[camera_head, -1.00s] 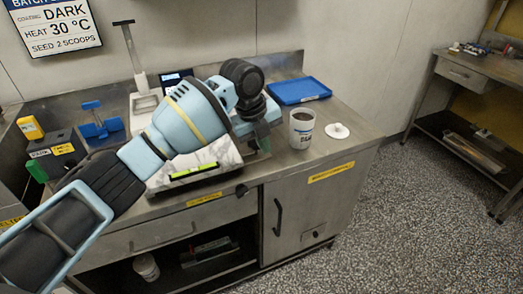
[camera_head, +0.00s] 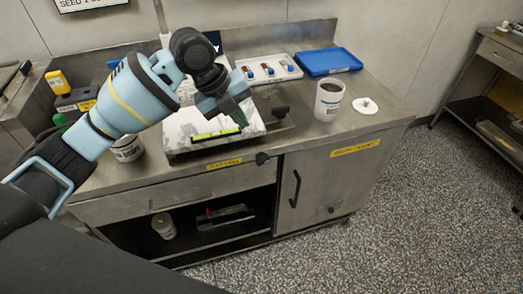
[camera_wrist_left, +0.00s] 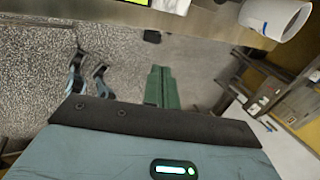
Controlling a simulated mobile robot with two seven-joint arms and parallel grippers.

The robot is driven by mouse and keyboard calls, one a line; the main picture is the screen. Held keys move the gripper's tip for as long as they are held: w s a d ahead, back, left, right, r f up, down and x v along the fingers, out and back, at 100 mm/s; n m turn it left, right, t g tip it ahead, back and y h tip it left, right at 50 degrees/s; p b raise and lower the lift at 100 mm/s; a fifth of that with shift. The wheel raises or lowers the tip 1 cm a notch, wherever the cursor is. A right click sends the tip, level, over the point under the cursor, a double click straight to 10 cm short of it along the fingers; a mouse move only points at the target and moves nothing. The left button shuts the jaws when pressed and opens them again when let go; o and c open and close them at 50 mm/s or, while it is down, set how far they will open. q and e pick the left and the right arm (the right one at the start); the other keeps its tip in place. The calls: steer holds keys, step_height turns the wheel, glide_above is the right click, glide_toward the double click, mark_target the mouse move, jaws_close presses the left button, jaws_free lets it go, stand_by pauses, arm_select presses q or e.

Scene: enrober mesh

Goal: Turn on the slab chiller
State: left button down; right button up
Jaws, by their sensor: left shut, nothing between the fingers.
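The slab chiller shows as a pale marble slab (camera_head: 183,127) in a metal frame on the counter, with a bright yellow-green strip (camera_head: 215,134) along its front edge. A black knob (camera_head: 262,158) sits on the counter front below its right corner; it also shows in the left wrist view (camera_wrist_left: 152,36). A black handle-like part (camera_head: 281,112) stands on the metal right of the slab. My left gripper (camera_head: 240,117) is over the slab's right side, its green fingers shut and empty; they also show in the left wrist view (camera_wrist_left: 160,88). My right gripper is out of view.
A white cup (camera_head: 328,101), a white lid-like disc (camera_head: 365,105) and a blue tray (camera_head: 329,62) stand to the right. A white tray (camera_head: 268,70) with small items is behind. A cabinet handle (camera_head: 295,188) protrudes below. Open floor lies in front.

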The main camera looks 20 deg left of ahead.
mark_target(266, 157)
arm_select(q)
steer(key=shift+s+a, duration=0.3)
steer(key=shift+s, duration=0.05)
steer(key=x, duration=1.4)
steer(key=shift+w, duration=0.1)
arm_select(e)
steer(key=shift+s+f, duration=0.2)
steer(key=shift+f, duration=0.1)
